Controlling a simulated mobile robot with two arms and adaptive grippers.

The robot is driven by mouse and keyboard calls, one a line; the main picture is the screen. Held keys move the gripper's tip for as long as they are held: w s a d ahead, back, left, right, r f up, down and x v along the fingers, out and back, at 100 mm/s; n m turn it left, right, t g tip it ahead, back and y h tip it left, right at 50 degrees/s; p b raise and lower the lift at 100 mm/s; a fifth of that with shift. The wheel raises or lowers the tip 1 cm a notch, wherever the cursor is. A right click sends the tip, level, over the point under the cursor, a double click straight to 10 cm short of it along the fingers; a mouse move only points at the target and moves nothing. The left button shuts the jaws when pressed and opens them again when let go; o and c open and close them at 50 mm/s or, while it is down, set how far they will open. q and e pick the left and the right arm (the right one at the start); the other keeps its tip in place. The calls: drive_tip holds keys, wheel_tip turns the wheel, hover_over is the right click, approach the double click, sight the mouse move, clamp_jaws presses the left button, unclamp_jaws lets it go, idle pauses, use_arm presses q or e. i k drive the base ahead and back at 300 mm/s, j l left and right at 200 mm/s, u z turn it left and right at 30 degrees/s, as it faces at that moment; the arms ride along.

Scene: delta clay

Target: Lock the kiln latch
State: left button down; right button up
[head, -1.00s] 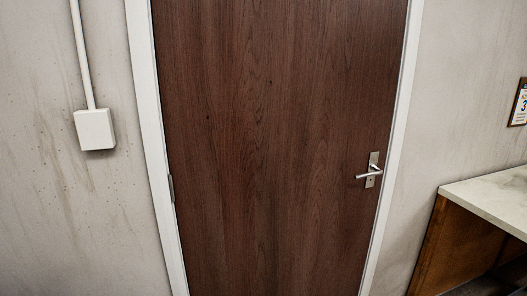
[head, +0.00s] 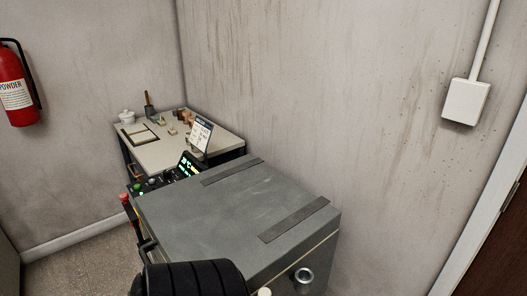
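A grey box-shaped unit, seemingly the kiln (head: 230,205), stands at lower middle in the head view. Its flat top has two darker strips. A dark handle-like part (head: 148,246) shows at its left edge; whether this is the latch, and its state, I cannot tell. A control panel (head: 185,166) with green lit digits is at its far left side. A round metal port (head: 303,276) is on its near right side. A black ribbed shape at the bottom hides part of the near left side. Neither gripper is in view.
A red extinguisher (head: 14,88) hangs on the left wall. Bare floor (head: 75,262) shows at lower left. A brown door (head: 505,258) is at far right.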

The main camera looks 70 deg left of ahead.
sight(124, 197)
drive_tip(key=k+u, duration=0.15)
drive_tip(key=u, duration=2.95)
